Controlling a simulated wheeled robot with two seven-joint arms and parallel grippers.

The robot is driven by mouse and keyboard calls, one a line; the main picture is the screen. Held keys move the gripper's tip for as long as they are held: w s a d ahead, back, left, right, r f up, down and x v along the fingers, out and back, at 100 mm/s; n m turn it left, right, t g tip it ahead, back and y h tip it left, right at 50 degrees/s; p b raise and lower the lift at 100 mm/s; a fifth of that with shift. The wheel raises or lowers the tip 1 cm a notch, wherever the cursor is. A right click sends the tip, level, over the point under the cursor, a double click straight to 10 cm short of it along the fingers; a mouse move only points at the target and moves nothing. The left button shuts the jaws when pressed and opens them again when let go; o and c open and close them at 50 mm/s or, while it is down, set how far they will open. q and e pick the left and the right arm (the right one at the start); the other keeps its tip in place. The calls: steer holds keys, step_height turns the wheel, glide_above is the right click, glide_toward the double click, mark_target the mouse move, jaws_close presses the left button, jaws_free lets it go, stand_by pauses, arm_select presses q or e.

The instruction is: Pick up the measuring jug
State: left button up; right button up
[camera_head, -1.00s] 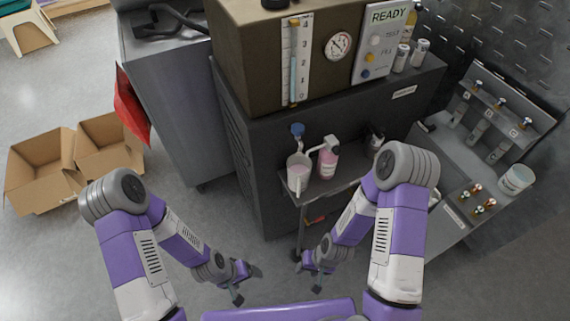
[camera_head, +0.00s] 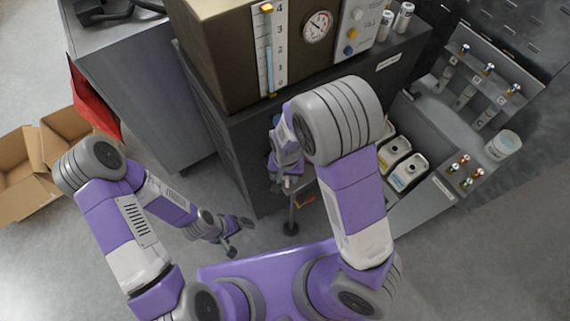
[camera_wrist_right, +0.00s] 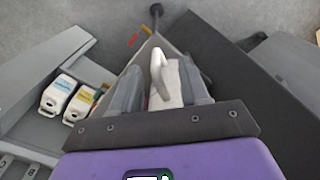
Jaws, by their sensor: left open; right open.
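The white measuring jug (camera_wrist_right: 168,82) shows in the right wrist view, with its handle facing the camera. It lies between the two fingers of my right gripper (camera_wrist_right: 162,88), which is open around it. Whether the fingers touch it I cannot tell. In the head view my right gripper (camera_head: 284,180) is at the front of the dark machine, and my right arm hides the jug and most of its small shelf. My left gripper (camera_head: 239,238) is open and empty, low above the floor at the left, away from the jug.
The dark machine cabinet (camera_head: 222,120) stands close behind my right gripper. White containers with coloured labels (camera_head: 403,165) sit on the grey bench to the right; they also show in the wrist view (camera_wrist_right: 60,95). Cardboard boxes (camera_head: 25,170) lie on the floor at far left.

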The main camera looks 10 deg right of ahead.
step_height(320, 180, down, 5)
steer(key=shift+s+d+f+b, duration=0.1)
steer(key=shift+d+b, duration=0.05)
steer(key=shift+b, duration=0.65)
jaws_close()
